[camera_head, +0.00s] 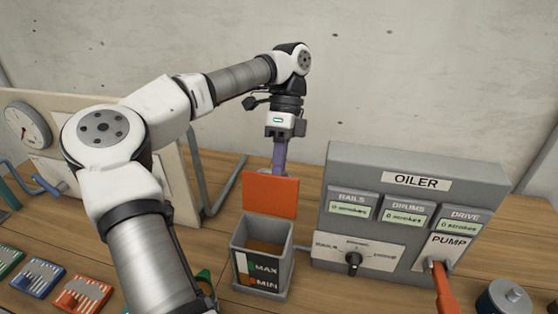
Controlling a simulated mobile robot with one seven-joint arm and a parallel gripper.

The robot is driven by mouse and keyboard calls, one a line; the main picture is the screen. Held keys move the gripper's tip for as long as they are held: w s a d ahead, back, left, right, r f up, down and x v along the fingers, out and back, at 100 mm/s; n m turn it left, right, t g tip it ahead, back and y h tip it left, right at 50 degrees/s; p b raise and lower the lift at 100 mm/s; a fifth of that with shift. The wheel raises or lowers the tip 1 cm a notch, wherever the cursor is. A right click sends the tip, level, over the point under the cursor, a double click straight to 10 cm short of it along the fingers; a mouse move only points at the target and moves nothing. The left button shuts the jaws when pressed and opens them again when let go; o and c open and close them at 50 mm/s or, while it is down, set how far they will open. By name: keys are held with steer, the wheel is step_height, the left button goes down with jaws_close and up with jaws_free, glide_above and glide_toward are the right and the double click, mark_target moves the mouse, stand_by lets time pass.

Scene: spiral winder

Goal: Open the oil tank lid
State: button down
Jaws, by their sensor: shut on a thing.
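The oil tank (261,258) is a grey box with MAX and MIN marks on its front, standing on the wooden bench. Its orange lid (270,195) stands raised, roughly upright, at the back of the tank. The tank's mouth is open and brownish oil (264,246) shows inside. My gripper (279,165) points down just behind and above the lid's top edge. It is shut on the lid, though the contact itself is partly hidden by the lid.
The grey OILER panel (392,212) stands close to the tank's right, with a selector knob (353,260) and an orange pump lever (441,285). A gauge board (180,190) stands at the left. Coloured cards (82,294) lie at the front left. A concrete wall (420,70) rises behind.

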steer(key=shift+s+f, duration=0.15)
steer(key=shift+f, duration=0.1)
steer(key=c, duration=1.5)
jaws_free()
steer(key=shift+o, duration=0.2)
steer(key=shift+r, duration=0.1)
steer(key=shift+r, duration=0.1)
steer(key=p+v, duration=0.2)
steer(key=v, duration=0.5)
steer(key=shift+w, duration=0.2)
steer(key=shift+r, duration=0.1)
